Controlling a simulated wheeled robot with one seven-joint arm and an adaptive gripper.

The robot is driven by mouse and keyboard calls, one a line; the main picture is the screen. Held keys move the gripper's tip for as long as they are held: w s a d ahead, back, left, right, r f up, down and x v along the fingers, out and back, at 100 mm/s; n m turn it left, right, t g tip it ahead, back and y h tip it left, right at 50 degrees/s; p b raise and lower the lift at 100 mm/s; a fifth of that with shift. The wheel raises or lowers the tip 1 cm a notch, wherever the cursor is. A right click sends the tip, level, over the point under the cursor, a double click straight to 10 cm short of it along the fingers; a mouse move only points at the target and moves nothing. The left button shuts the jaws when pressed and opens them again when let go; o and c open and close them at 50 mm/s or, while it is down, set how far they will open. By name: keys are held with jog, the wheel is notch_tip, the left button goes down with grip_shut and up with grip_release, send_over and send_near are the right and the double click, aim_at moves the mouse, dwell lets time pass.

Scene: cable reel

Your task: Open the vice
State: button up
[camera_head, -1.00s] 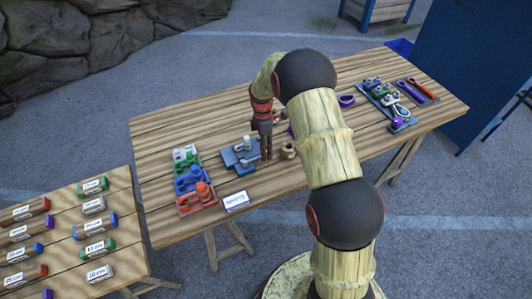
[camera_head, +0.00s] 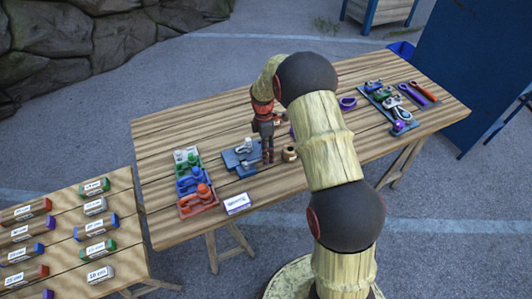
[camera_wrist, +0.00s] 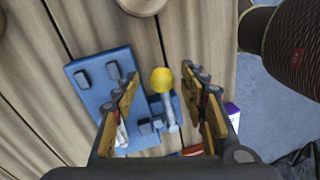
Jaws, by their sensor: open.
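The vice (camera_head: 238,158) is a blue-grey plate with blocks on it, on the wooden table. In the wrist view the blue vice plate (camera_wrist: 92,92) lies ahead and left, with several small dark blocks. A grey bar with a yellow ball end (camera_wrist: 162,80), seemingly the vice handle, appears between my fingers. My gripper (camera_head: 268,160) points down just right of the vice. In the wrist view my gripper (camera_wrist: 161,84) is open, one finger on each side of the bar. I cannot tell whether a finger touches it. The left finger hides part of the plate.
A tray of green, blue and red clamps (camera_head: 195,187) lies left of the vice, with a white label card (camera_head: 236,203) in front. A tan ring-shaped piece (camera_head: 289,153) stands close right of my gripper. More tools (camera_head: 385,100) lie at the right. The back-left tabletop is clear.

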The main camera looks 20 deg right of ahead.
notch_tip(320, 180, up, 12)
jog(key=w, duration=0.2)
jog(key=shift+d+f, duration=0.15)
jog(key=shift+d, duration=0.05)
jog(key=shift+w, duration=0.15)
dwell(0.5)
